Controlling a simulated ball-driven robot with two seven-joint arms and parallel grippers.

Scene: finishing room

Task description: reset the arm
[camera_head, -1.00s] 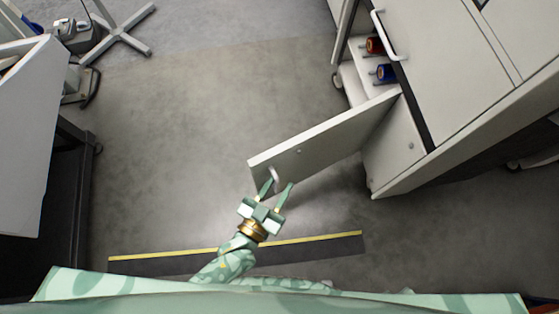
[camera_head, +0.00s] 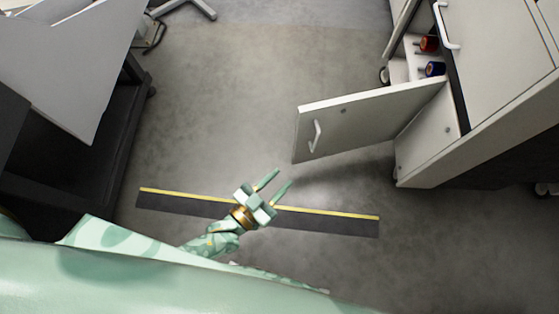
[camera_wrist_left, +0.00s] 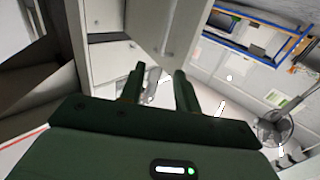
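My left gripper (camera_head: 279,181) is open and empty in the head view, above the floor by the yellow-edged dark strip. It points up and right, with a gap between it and the open cabinet door (camera_head: 368,119). In the left wrist view, its two dark fingers (camera_wrist_left: 160,88) stand apart with nothing between them. The door's white handle (camera_head: 316,134) shows clear of the gripper in the head view. My right gripper is not in view.
The white cabinet (camera_head: 500,70) stands at right, with a red spool (camera_head: 428,44) and a blue spool (camera_head: 435,69) inside. A dark-framed table with a grey top (camera_head: 75,75) stands at left. The yellow-edged strip (camera_head: 330,225) lies on the floor. The middle floor is clear.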

